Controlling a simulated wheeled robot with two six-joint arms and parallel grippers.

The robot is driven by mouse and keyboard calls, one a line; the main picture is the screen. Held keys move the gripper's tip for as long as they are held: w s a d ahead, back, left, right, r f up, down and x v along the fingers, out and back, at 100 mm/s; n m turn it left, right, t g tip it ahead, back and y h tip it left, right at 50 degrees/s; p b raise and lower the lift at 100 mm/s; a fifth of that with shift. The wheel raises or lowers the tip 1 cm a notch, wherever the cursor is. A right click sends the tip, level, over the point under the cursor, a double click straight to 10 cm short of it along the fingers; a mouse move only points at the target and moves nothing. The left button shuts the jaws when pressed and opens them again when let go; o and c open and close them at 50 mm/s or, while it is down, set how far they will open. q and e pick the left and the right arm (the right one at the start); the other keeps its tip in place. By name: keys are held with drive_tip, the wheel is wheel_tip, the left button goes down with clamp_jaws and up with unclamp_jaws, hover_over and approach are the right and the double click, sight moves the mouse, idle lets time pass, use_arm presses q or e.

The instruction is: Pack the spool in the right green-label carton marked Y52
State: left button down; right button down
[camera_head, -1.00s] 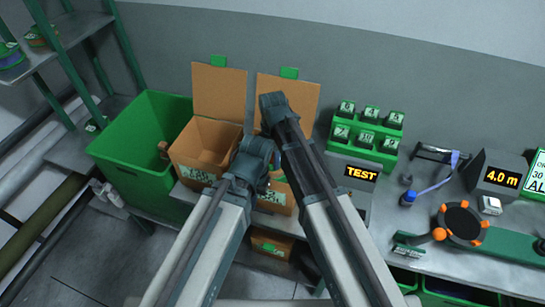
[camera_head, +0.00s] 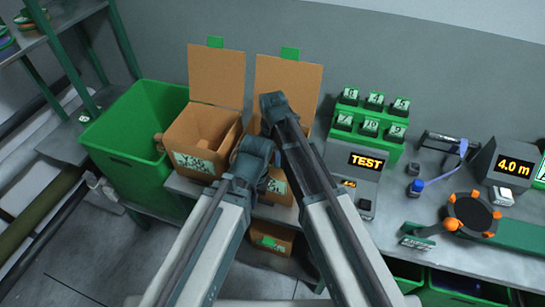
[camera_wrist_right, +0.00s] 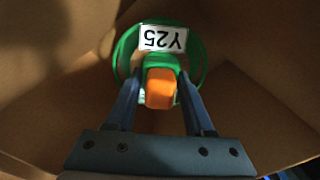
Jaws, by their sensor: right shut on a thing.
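The right carton (camera_head: 287,86) has its brown lid raised with a green tab on top; my arms cover most of its opening. Its pale front label (camera_head: 275,187) is partly hidden and unreadable. My right gripper (camera_wrist_right: 160,98) is shut on the spool's orange part in the right wrist view. The spool (camera_wrist_right: 197,48) has a green rim and a white label, upside down, with a Y and two digits. Brown cardboard walls surround it; in the head view my right arm hides it. My left gripper (camera_head: 258,160) is by the right carton's front; its jaws are hidden.
The left carton (camera_head: 196,162) stands open beside the right one. A green bin (camera_head: 125,130) is farther left. A green rack (camera_head: 366,122), a TEST display (camera_head: 367,161) and a round orange-tabbed reel (camera_head: 470,215) are on the bench to the right.

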drive_tip(key=shift+f+b, duration=1.15)
drive_tip(key=shift+f, duration=0.25)
drive_tip(key=shift+c, duration=1)
unclamp_jaws()
drive_tip(key=shift+r, duration=0.1)
wheel_tip(320, 180, up, 14)
drive_tip(key=p, duration=1.4)
drive_tip(key=shift+f, duration=0.2)
